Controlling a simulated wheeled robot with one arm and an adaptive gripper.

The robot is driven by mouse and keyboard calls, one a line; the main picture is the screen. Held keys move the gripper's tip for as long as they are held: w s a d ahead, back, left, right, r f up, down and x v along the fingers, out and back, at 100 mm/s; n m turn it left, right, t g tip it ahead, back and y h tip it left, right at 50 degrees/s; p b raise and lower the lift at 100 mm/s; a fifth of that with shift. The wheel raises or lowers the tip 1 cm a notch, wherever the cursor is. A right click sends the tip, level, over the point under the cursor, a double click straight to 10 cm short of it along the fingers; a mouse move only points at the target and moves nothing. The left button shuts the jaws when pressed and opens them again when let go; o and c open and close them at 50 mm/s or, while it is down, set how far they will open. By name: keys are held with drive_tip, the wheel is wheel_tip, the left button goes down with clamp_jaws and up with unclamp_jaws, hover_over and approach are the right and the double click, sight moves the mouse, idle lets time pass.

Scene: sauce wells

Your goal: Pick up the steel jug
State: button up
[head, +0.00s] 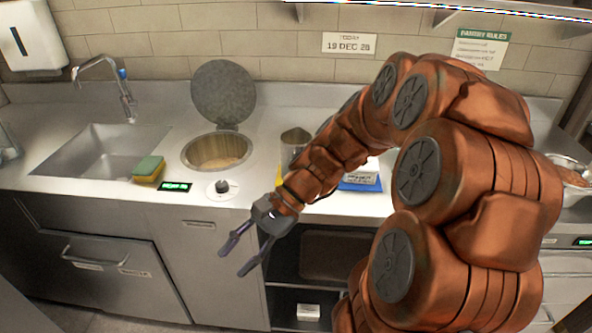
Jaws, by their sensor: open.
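A steel jug (293,141) appears to stand on the counter just right of the round well. Its lower part is hidden behind my arm. A strip of yellow shows beside it at the arm's edge; I cannot tell what it belongs to. My gripper (233,263) is open and empty. It hangs in front of the counter's front edge, with its fingers pointing down and to the left, lower in the picture than the jug and apart from it.
A round well (217,150) has its lid (223,92) raised behind it. A sponge (149,169) lies beside the sink (100,152). A blue item (361,186) lies right of my arm. Dark open shelves (285,285) are under the counter. A bowl (568,170) stands far right.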

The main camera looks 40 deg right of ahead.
drive_tip(key=w+d+f+m+t+b, duration=0.1)
drive_tip(key=w+d+m+t, duration=0.2)
drive_tip(key=d, duration=0.6)
drive_tip(key=w+d+m+t+b, duration=0.2)
drive_tip(key=d+m+t, duration=0.4)
drive_tip(key=d, duration=0.3)
drive_tip(key=w+d+f+m+t+b, duration=0.1)
drive_tip(key=w+d+m+t, duration=0.3)
drive_tip(key=d, duration=0.5)
drive_tip(key=shift+d+f+m+t, duration=0.1)
drive_tip(key=shift+f+m+t, duration=0.1)
drive_tip(key=shift+m, duration=0.4)
drive_tip(key=shift+d+f+m+t, duration=0.1)
drive_tip(key=shift+f+m+t, duration=0.1)
drive_tip(key=shift+m, duration=0.4)
drive_tip(key=shift+d+r, duration=0.1)
drive_tip(key=shift+w+a, duration=0.2)
drive_tip(key=shift+w, duration=0.1)
drive_tip(key=shift+p+x, duration=0.3)
drive_tip(key=shift+x, duration=3.15)
drive_tip(key=shift+s+a+r, duration=0.1)
drive_tip(key=shift+s+a, duration=0.05)
drive_tip(key=shift+a, duration=0.05)
drive_tip(key=shift+c, duration=0.3)
clamp_jaws()
